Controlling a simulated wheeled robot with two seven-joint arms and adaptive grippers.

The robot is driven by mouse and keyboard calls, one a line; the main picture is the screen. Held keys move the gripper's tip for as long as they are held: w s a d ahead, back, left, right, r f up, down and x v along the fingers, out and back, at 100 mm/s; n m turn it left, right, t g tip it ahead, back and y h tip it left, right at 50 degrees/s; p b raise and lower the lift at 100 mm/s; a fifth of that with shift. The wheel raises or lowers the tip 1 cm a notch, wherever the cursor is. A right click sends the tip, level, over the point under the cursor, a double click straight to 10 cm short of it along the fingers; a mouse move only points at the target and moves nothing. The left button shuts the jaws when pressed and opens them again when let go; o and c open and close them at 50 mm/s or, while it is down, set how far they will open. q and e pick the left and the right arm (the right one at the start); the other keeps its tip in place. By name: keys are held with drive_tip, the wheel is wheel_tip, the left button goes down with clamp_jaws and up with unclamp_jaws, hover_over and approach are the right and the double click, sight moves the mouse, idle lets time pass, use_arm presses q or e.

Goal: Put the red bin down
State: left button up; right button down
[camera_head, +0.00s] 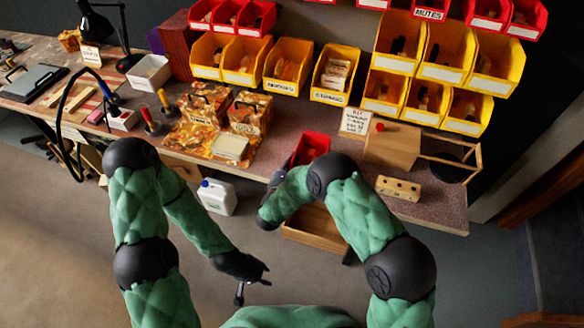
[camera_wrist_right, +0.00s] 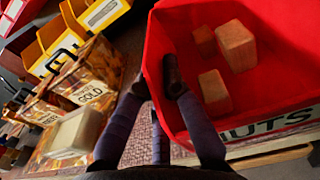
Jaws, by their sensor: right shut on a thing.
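The red bin (camera_head: 313,146) is at the front edge of the bench, right of the camouflage-patterned boxes. In the right wrist view the red bin (camera_wrist_right: 286,92) is large, with several wooden blocks (camera_wrist_right: 236,45) inside and a label ending in "NUTS". My right gripper (camera_wrist_right: 157,82) is shut on the bin's near wall, one finger inside and one outside. In the head view it shows partly, left of the bin. Whether the bin's underside touches the bench I cannot tell. My left gripper (camera_head: 254,288) is open and empty, low over the floor in front of the bench.
Camouflage boxes (camera_head: 250,112) and a pale block (camera_head: 230,147) lie left of the bin. A sign card (camera_head: 355,121), a wooden box (camera_head: 392,147) and a holed wooden block (camera_head: 398,188) stand to its right. Yellow bins (camera_head: 288,65) line the back. An open drawer (camera_head: 314,228) juts out below.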

drive_tip(key=shift+w+a+f, duration=0.15)
drive_tip(key=shift+w+f, duration=0.15)
drive_tip(key=shift+f, duration=0.2)
wheel_tip(320, 180, down, 3)
drive_tip(key=shift+r+b, duration=0.1)
drive_tip(key=shift+b, duration=0.65)
drive_tip(key=shift+r, duration=0.1)
drive_tip(key=c, duration=1.4)
unclamp_jaws()
drive_tip(key=shift+f, duration=0.2)
